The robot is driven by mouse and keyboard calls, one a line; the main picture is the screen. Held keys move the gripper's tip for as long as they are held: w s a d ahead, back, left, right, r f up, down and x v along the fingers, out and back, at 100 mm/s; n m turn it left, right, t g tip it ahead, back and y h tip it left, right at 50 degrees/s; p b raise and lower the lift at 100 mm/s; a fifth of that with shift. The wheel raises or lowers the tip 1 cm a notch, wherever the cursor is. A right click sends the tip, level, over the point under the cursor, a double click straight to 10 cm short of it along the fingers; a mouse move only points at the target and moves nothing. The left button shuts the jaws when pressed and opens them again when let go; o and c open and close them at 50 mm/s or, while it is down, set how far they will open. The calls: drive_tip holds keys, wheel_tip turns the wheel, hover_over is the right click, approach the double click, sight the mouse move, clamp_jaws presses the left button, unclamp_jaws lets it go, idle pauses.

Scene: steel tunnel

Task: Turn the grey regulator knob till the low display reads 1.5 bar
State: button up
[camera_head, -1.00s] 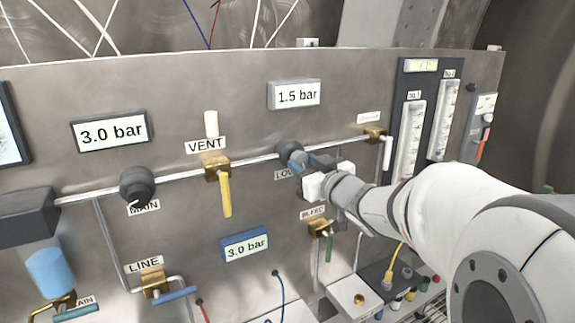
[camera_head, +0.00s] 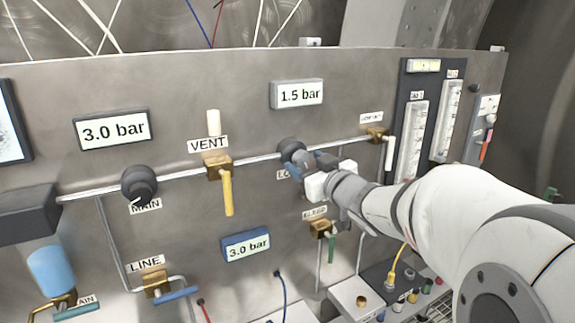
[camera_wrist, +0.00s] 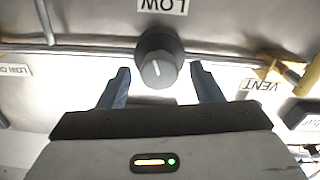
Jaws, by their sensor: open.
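The grey regulator knob (camera_head: 291,150) sits on the steel pipe above the LOW label, partly hidden by my gripper in the head view. In the wrist view the knob (camera_wrist: 158,62) shows whole, with a white pointer line on its face. My gripper (camera_wrist: 161,84) is open, one finger on each side of the knob, with visible gaps and the tips apart from it. In the head view my gripper (camera_head: 303,166) is close in front of the knob. The low display (camera_head: 297,94), above the knob, reads 1.5 bar.
The dark MAIN knob (camera_head: 139,185) is at the left under a 3.0 bar display (camera_head: 111,130). The VENT valve (camera_head: 219,169) with its yellow handle stands between the knobs. The BLEED valve (camera_head: 321,228) is just below my gripper. A blue-framed display (camera_head: 246,245) reads 3.0 bar.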

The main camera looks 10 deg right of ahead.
drive_tip(key=shift+s, duration=0.1)
drive_tip(key=shift+s+d, duration=0.2)
drive_tip(key=shift+s, duration=0.1)
drive_tip(key=b+v, duration=0.1)
drive_tip(key=v, duration=0.6)
